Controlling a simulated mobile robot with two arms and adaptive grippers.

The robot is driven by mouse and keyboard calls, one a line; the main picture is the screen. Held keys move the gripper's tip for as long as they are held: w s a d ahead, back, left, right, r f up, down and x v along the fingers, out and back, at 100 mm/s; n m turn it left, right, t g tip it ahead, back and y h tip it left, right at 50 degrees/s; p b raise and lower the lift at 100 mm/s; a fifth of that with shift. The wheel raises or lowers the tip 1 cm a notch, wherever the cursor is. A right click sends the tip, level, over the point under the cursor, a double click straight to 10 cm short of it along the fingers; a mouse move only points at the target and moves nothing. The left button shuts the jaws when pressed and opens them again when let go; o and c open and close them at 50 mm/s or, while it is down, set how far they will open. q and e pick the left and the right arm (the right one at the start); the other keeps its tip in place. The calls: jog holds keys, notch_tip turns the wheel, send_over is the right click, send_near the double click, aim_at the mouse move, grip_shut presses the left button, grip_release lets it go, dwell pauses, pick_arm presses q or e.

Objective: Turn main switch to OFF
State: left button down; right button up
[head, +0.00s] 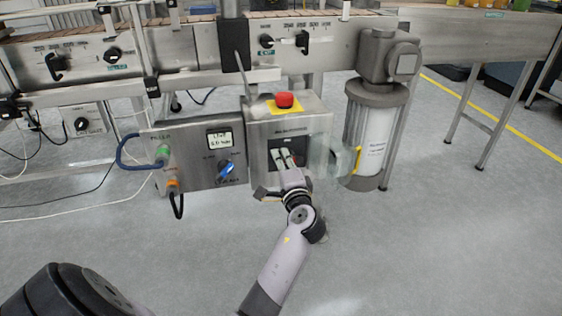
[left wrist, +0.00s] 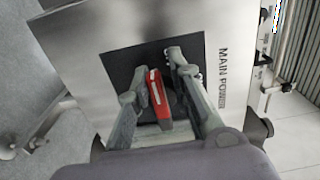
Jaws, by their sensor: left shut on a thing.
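The main switch has a red handle (left wrist: 158,92) on a black square plate (left wrist: 142,58), on a steel box (left wrist: 85,35) marked MAIN POWER, in the left wrist view. In the head view the same steel box (head: 318,124) stands under the conveyor, and its black plate (head: 298,147) is partly covered by my gripper. My left gripper (head: 286,157) reaches the switch, its two fingers on either side of the red handle; it also shows in the left wrist view (left wrist: 152,70). It is shut on the handle. The handle's exact setting is hard to read. My right gripper is not in view.
A red emergency button (head: 285,100) on a yellow plate tops the box. A control box (head: 190,182) with a blue knob and cables stands to the left. A clear cover (head: 336,158) and a steel cylinder (head: 374,130) are at the right. The floor in front is open.

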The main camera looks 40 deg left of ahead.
pick_arm(q)
jog(key=shift+f, duration=0.55)
jog(key=c, duration=1.7)
grip_release()
jog(key=shift+d, duration=0.1)
jog(key=o, duration=0.4)
jog(key=shift+w, duration=0.15)
jog(key=shift+o, duration=0.4)
jog(key=shift+r, duration=0.2)
jog(key=v, duration=0.7)
jog(key=shift+d, duration=0.15)
